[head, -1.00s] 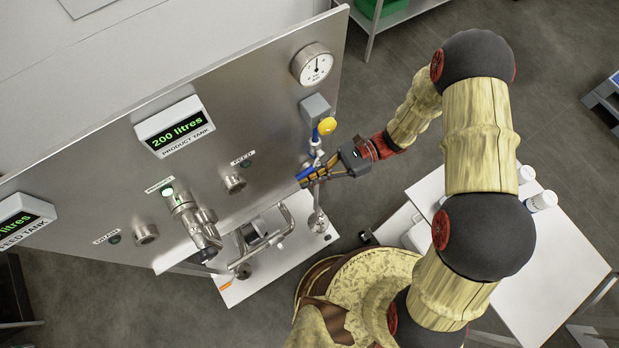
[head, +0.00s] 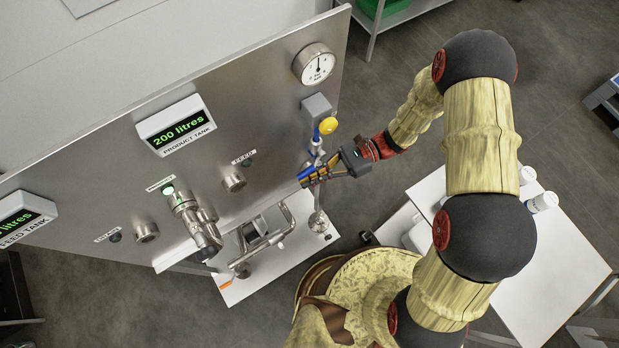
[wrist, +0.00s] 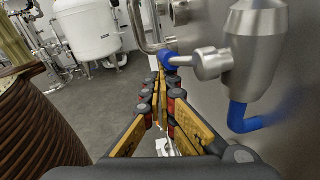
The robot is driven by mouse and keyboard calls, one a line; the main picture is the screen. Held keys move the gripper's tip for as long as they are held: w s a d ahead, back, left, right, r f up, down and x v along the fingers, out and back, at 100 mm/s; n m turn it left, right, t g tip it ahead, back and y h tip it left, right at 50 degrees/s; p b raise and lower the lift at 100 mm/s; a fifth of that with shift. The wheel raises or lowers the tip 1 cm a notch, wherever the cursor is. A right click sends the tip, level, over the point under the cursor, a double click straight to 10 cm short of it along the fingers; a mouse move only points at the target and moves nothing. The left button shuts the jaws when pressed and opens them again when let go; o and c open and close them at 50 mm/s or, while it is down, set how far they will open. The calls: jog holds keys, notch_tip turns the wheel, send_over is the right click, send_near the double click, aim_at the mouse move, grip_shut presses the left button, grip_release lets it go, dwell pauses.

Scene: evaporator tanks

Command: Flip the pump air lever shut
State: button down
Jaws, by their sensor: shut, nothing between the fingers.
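The pump air valve is a steel body with a blue lever (head: 307,173), near the panel's right end below a yellow knob (head: 328,125). In the wrist view the blue part (wrist: 168,58) sits on the end of a steel stub from the valve body (wrist: 255,50). My gripper (head: 304,182) is shut and empty, with its fingertips right beside the blue lever. In the wrist view the fingertips (wrist: 160,80) are just below and left of the blue part. I cannot tell whether they touch it. The fingers hide part of the lever's surroundings in the head view.
A blue hose (wrist: 242,118) hangs under the valve body. The steel panel (head: 265,120) stands close behind, with a gauge (head: 314,64) above. Pipework (head: 270,240) is at lower left. A white table (head: 540,240) with white bottles stands at right.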

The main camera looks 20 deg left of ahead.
dwell(0.3)
jog(key=w+d+f+b, duration=0.3)
jog(key=w+d+f, duration=0.2)
jog(key=d+f, duration=0.2)
jog(key=shift+w+d+f+b, duration=0.4)
jog(key=shift+f, duration=0.5)
